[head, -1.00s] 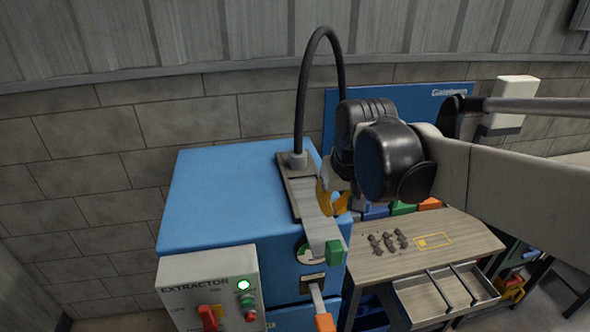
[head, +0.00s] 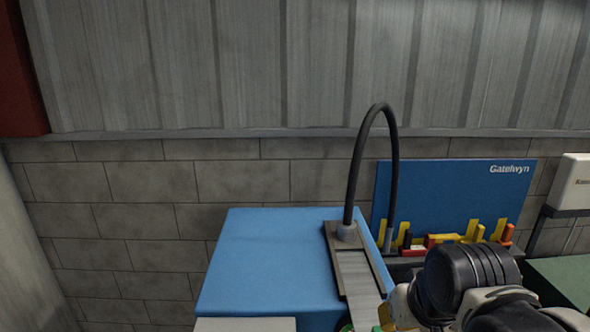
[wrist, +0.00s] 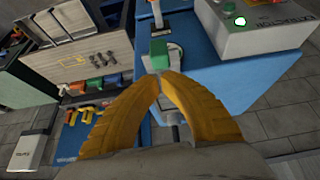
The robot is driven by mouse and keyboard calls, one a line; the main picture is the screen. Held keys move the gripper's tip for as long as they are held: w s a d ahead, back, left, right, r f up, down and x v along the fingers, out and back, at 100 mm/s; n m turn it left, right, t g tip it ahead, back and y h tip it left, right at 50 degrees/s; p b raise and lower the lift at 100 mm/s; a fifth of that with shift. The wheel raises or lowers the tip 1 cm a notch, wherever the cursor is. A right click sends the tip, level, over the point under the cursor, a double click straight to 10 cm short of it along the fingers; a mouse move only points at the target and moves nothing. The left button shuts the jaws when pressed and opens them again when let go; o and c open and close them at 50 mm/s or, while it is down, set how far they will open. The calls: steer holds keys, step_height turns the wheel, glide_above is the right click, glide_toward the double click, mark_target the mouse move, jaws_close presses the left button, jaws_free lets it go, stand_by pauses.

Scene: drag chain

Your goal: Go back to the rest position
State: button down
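My gripper (wrist: 162,77) has two yellow fingers whose tips meet in the wrist view, with nothing seen between them. A green block (wrist: 158,54) shows just beyond the tips; I cannot tell how large the gap is. In the head view a bit of my gripper (head: 386,315) shows at the bottom, beside the grey strip on the blue machine (head: 265,262). The rest of it is hidden by my arm or cut off by the frame.
A black hose (head: 358,165) arches up from the machine top. A blue board (head: 450,195) with colored tools stands behind at the right. In the wrist view the extractor control box (wrist: 265,25) is at upper right and a wooden bench (wrist: 90,45) at left.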

steer(key=s+f+b, duration=0.2)
steer(key=f+b, duration=1)
steer(key=f, duration=0.1)
steer(key=s+f+t+b, duration=0.1)
steer(key=f+b, duration=1.1)
steer(key=f, duration=0.2)
steer(key=shift+s+f, duration=0.15)
steer(key=shift+s, duration=0.25)
